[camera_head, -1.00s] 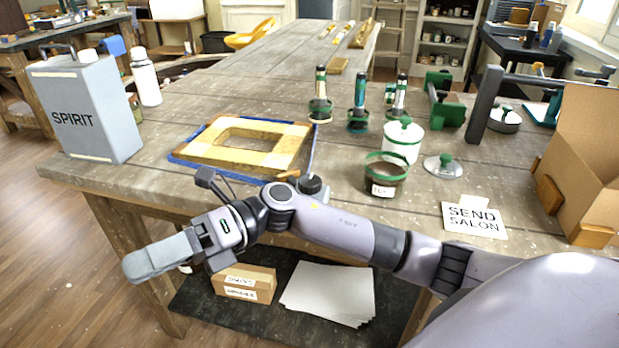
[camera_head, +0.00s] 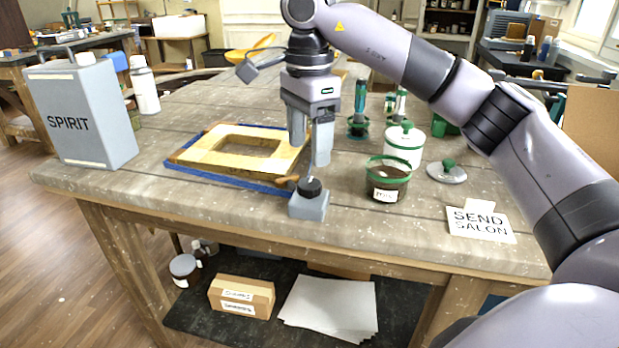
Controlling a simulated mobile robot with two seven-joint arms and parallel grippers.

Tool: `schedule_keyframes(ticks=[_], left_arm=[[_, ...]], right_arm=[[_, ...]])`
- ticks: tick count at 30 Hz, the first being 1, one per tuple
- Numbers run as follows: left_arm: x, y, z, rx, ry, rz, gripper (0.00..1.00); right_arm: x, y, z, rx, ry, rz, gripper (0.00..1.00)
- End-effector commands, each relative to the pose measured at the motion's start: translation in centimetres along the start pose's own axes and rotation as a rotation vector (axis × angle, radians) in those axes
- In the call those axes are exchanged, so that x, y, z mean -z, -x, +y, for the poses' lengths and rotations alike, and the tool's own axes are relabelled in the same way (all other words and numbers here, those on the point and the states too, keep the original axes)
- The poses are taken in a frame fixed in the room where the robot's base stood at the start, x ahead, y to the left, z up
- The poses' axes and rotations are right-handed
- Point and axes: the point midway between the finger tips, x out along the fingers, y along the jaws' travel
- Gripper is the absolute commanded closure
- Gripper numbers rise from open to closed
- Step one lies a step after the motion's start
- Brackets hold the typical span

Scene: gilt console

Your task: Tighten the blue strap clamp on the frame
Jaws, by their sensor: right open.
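A wooden frame (camera_head: 205,152) lies flat on the workbench, with a blue strap (camera_head: 215,176) around its outer edge. The grey clamp block (camera_head: 307,207) with a black knob (camera_head: 312,187) sits at the frame's near right corner, by the bench's front edge. I cannot tell whether a finger touches the clamp. My left gripper is not in view.
A brown jar (camera_head: 387,183) with a green rim and a white lidded pot (camera_head: 404,147) stand just right of the gripper. A lid (camera_head: 446,173) and a SEND SALON card (camera_head: 480,223) lie farther right. A grey SPIRIT can (camera_head: 84,115) stands left.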

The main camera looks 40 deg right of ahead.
Motion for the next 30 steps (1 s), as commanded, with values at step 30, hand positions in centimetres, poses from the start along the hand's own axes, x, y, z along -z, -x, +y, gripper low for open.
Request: schedule_keyframes(ticks=[30], left_arm=[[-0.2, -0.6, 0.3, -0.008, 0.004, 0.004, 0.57]], right_arm=[[0.3, -6.9, 0.0, 0.001, -0.002, 0.008, 0.67]])
